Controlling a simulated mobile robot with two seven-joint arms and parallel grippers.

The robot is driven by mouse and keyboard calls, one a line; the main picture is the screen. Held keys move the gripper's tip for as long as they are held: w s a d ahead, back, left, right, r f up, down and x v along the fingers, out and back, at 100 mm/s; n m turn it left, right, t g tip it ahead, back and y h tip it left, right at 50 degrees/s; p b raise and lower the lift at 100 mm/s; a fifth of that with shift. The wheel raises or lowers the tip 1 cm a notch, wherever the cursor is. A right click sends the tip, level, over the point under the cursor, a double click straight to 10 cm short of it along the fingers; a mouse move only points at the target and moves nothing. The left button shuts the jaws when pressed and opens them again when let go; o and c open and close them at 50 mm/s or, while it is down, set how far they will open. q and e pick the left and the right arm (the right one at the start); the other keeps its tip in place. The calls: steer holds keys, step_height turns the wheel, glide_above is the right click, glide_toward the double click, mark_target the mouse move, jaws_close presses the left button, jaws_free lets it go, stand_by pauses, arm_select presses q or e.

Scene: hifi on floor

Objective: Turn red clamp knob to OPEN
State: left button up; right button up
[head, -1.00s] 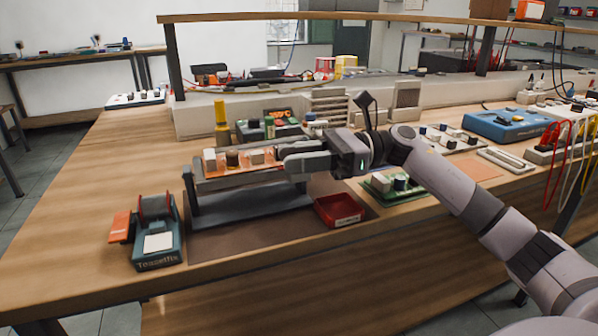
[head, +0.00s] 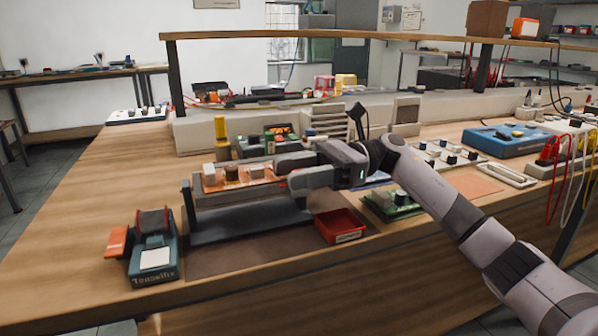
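A grey board holder (head: 250,222) stands on a brown mat on the workbench. Its upper rail carries a copper-orange board (head: 262,174) with several small blocks on it. My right gripper (head: 284,172) is at the right end of this holder, pointing left. Its two fingers look spread apart, one behind the other, with nothing clearly between them. They cover the right end of the rail. No red clamp knob or OPEN mark can be made out; that end of the holder is hidden. My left gripper is not in view.
A red tray (head: 340,226) lies right of the holder, and a green circuit board (head: 393,205) sits beyond it. A teal tape dispenser (head: 154,258) stands at the left front. A yellow cylinder (head: 221,132) stands behind the holder.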

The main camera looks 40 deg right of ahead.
steer(key=s+d, duration=0.1)
steer(key=d, duration=0.6)
stand_by(0.4)
stand_by(0.3)
